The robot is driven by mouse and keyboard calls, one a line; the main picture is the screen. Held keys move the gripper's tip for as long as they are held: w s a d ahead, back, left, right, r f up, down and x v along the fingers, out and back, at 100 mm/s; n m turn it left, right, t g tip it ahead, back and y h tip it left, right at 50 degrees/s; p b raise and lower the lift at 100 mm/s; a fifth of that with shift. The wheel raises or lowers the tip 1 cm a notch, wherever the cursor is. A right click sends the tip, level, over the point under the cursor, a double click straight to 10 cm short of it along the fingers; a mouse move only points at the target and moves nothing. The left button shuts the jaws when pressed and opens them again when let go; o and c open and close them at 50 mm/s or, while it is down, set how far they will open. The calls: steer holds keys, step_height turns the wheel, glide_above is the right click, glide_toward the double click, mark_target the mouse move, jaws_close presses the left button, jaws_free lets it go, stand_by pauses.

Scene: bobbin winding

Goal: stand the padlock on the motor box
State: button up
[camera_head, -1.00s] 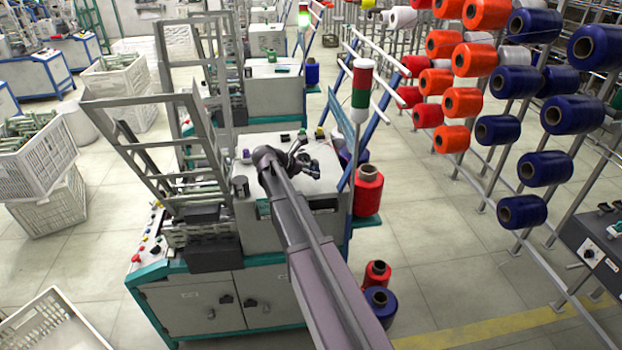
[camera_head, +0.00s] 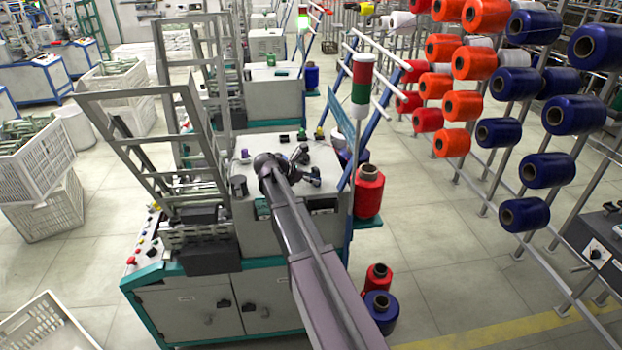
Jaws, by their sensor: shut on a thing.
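The motor box (camera_head: 324,157) is the pale grey housing at the centre of the camera view, with a flat light top. My arm reaches over it from the lower right. My gripper (camera_head: 310,174) is dark and lies over the box top, right of its middle. It is shut on a small dark thing, which I take to be the padlock. My wrist and fingers hide most of it, so its shape and tilt are unclear. I cannot tell whether it touches the box top.
Small purple (camera_head: 244,157), green (camera_head: 301,134) and yellow (camera_head: 319,132) items stand along the top's left and back edges, with a dark cylinder (camera_head: 239,186) at left. A metal frame (camera_head: 150,140) rises at left. A signal lamp (camera_head: 361,85) and red spool (camera_head: 368,191) stand right.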

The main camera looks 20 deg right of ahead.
steer(key=o, duration=1.3)
steer(key=shift+r, duration=0.1)
steer(key=shift+a+r+p, duration=0.35)
steer(key=shift+p, duration=0.2)
steer(key=p+v, duration=0.5)
steer(key=v, duration=0.4)
steer(key=shift+p+v, duration=0.45)
steer(key=shift+v, duration=0.55)
steer(key=shift+s+f, duration=0.1)
